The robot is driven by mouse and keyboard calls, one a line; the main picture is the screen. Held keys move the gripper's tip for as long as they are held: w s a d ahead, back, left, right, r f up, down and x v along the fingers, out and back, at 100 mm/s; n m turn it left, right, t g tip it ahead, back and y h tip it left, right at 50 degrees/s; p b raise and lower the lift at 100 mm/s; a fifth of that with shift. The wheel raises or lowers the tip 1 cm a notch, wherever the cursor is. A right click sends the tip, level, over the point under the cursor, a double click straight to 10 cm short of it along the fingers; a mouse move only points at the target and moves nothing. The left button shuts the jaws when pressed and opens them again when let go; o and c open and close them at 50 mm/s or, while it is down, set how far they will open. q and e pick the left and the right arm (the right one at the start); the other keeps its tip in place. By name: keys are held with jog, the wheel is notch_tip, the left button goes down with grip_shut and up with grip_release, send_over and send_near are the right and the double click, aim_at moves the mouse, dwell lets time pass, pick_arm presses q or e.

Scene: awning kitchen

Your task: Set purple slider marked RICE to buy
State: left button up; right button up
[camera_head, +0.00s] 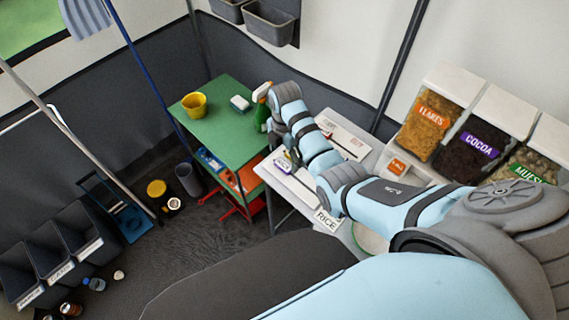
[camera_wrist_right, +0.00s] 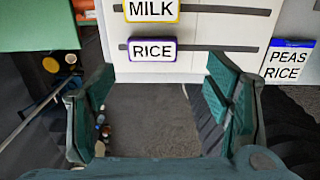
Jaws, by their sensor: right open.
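The purple slider marked RICE (camera_wrist_right: 152,49) sits near the left end of its horizontal slot on a white board (camera_wrist_right: 210,65) in the right wrist view. The slot runs on to its right. A yellow-edged slider marked MILK (camera_wrist_right: 152,10) is just above it, at the left of its own slot. My right gripper (camera_wrist_right: 155,105) is open and empty, below the RICE slider in that picture and apart from it. My left gripper is not in view.
A card reading PEAS RICE (camera_wrist_right: 289,62) is right of the board. A green table (camera_head: 215,120) with a yellow pot (camera_head: 194,105) and a spray bottle stands beyond the board. Food dispensers (camera_head: 465,140) stand at right, dark bins (camera_head: 65,245) at lower left.

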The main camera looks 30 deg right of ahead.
aim_at(284, 165)
jog(key=f, duration=0.2)
jog(key=w+f, duration=0.1)
jog(key=f+b, duration=0.1)
jog(key=f, duration=0.1)
jog(key=shift+w+f, duration=0.25)
jog(key=shift+f, duration=0.2)
jog(key=shift+s+r, duration=0.2)
jog(key=shift+s, duration=0.15)
jog(key=shift+c, duration=0.2)
jog(key=c, duration=0.3)
jog(key=shift+w, duration=0.1)
jog(key=c, duration=1.3)
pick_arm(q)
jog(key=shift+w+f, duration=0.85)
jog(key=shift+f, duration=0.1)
pick_arm(e)
jog(key=shift+f, duration=0.1)
jog(key=shift+c, duration=0.3)
